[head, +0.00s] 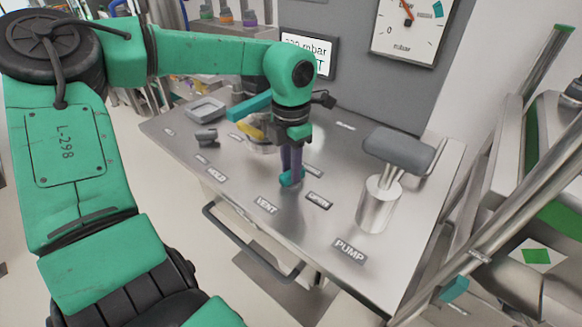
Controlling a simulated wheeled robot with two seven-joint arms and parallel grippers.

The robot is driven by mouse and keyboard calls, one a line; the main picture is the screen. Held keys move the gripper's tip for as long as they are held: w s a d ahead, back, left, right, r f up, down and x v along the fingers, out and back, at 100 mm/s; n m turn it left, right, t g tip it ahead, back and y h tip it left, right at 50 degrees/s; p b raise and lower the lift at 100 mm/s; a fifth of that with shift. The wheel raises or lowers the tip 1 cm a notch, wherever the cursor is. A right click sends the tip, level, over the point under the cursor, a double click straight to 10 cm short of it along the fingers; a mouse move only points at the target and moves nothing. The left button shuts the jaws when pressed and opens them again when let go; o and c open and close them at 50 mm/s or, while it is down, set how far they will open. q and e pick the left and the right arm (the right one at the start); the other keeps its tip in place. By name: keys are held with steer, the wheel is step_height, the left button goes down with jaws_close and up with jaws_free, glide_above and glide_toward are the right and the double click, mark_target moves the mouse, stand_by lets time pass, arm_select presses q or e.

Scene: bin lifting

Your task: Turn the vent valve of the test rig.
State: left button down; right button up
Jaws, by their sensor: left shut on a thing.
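The test rig's bench (330,235) has a metal top with printed labels, among them VENT (266,205) and PUMP (349,250). My left gripper (291,172) points down at the bench behind the VENT label. It is shut on a small teal handle (291,180), which I take to be the vent valve's. The fingers hide part of the handle, so its exact angle is hard to tell. A pressure dial (408,25) and a display (312,50) reading in mbar, partly hidden by my arm, are on the grey panel behind. My right gripper is not in view.
A pump with a grey padded handle (398,148) stands right of my left gripper. Behind the gripper are a teal bar (248,107) and a yellow part (250,130). A small metal tray (206,108) lies at the back left. Pipes and rails fill the right side.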

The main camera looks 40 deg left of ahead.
arm_select(q)
steer(key=m, duration=0.3)
steer(key=shift+w+m, duration=0.1)
steer(key=shift+m, duration=0.2)
steer(key=m, duration=0.3)
steer(key=shift+r+m, duration=0.1)
steer(key=shift+m, duration=0.2)
steer(key=m, duration=0.3)
steer(key=shift+m, duration=2.3)
steer(key=c, duration=0.6)
jaws_free()
steer(key=shift+c, duration=0.2)
